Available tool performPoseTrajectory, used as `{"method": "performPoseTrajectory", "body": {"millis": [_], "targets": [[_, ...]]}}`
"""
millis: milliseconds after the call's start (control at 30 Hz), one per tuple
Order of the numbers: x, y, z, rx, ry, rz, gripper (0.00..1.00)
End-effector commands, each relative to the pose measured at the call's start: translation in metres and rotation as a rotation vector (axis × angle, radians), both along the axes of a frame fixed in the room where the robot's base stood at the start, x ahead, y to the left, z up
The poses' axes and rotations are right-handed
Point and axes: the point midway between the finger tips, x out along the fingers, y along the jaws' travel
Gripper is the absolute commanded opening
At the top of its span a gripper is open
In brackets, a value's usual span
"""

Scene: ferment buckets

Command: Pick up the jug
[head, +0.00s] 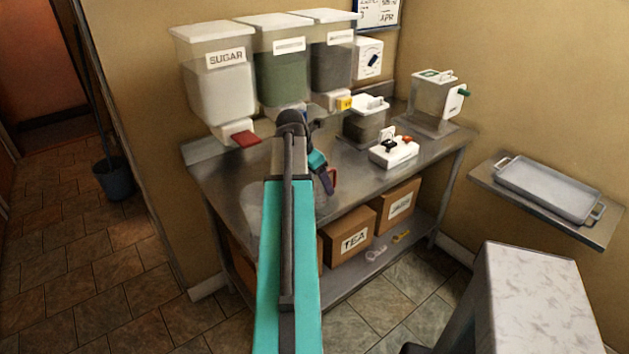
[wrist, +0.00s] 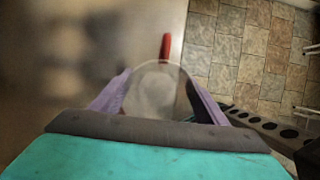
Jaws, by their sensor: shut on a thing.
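A clear round jug (wrist: 157,90) with a red handle sits between the two purple fingers of my gripper (wrist: 158,97) in the wrist view. The fingers are shut on its sides. The rest of the jug is hidden behind my arm there. I cannot tell whether the jug rests on the counter or is lifted off it.
Three dispensers, one the sugar dispenser (head: 219,85), stand along the back. A lidded dark container (head: 365,128), a white switch box (head: 393,151) and a clear tank (head: 435,98) are to the right. Cardboard boxes (head: 350,236) fill the lower shelf. A tray (head: 547,188) lies on a side shelf.

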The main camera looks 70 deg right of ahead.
Motion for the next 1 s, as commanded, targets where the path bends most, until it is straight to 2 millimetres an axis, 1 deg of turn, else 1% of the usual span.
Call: {"method": "performPoseTrajectory", "body": {"millis": [33,600,800,1000], "targets": [[-0.007,0.007,-0.001,-0.002,-0.001,-0.001,0.45],[-0.07,0.067,0.007,-0.001,-0.001,-0.001,0.45],[-0.086,0.081,0.01,-0.002,-0.001,-0.001,0.45],[-0.093,0.087,0.012,-0.001,-0.001,0.0,0.45]]}}
